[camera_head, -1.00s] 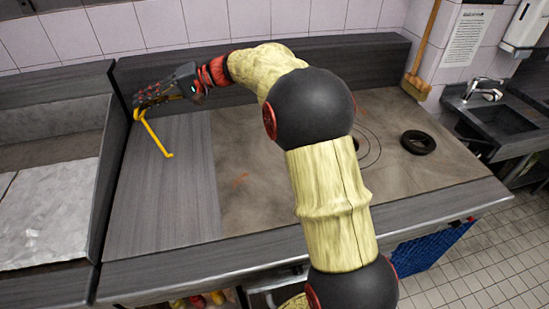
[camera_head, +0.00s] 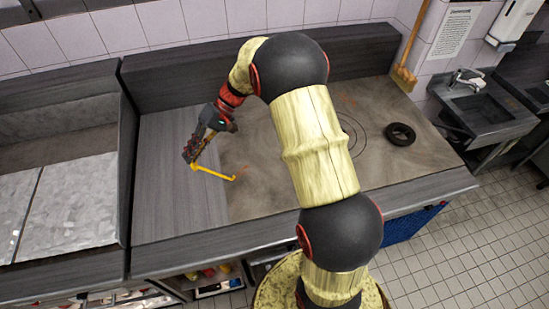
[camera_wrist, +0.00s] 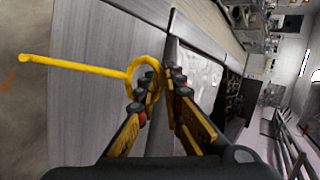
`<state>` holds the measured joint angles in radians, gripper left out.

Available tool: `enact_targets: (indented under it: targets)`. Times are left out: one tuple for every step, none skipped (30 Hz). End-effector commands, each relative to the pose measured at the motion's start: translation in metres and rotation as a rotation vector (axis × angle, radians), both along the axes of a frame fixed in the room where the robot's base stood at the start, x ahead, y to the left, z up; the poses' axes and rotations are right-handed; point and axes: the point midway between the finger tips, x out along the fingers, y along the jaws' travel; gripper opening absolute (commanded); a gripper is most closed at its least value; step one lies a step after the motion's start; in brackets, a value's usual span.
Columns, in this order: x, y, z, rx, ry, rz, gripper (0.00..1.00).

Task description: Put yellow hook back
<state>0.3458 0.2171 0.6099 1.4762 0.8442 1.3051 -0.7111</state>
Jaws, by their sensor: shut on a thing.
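The yellow hook (camera_head: 217,174) is a thin rod with a small bent tip at one end and a ring at the other. In the head view it hangs out to the right from my gripper (camera_head: 193,158), over the worktop. In the wrist view the hook (camera_wrist: 85,68) reaches left, and its ring lies at the fingertips of my gripper (camera_wrist: 160,85). My gripper is shut on the hook at the ring. One finger hides part of the ring. Whether the hook touches the worktop is not clear.
A sink (camera_head: 485,115) stands further right. A lower metal basin (camera_head: 70,195) lies left. An open shelf (camera_head: 212,278) under the counter holds colored items.

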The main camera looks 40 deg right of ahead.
Motion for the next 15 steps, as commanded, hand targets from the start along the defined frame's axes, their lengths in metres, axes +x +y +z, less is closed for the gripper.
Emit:
enact_targets:
  targets:
    - [-0.013,-0.005,0.001,-0.022,0.017,0.037,0.00]
    - [-0.022,-0.009,-0.003,-0.038,0.024,0.065,0.00]
    - [-0.033,-0.014,-0.009,-0.061,0.034,0.105,0.00]
    - [-0.042,-0.018,-0.013,-0.078,0.041,0.135,0.00]
    - [-0.051,-0.023,-0.018,-0.098,0.046,0.169,0.00]
    - [-0.064,-0.030,-0.023,-0.123,0.052,0.215,0.00]
    - [-0.073,-0.035,-0.027,-0.144,0.058,0.253,0.00]
    - [-0.083,-0.041,-0.030,-0.166,0.062,0.294,0.00]
    - [-0.096,-0.049,-0.036,-0.195,0.064,0.347,0.00]
    - [-0.105,-0.056,-0.039,-0.217,0.068,0.389,0.00]
    - [-0.114,-0.063,-0.043,-0.239,0.068,0.433,0.00]
    - [-0.127,-0.072,-0.047,-0.271,0.068,0.493,0.00]
    - [-0.135,-0.080,-0.050,-0.298,0.066,0.539,0.00]
    - [-0.143,-0.088,-0.053,-0.323,0.062,0.587,0.00]
    - [-0.153,-0.099,-0.056,-0.357,0.056,0.651,0.00]
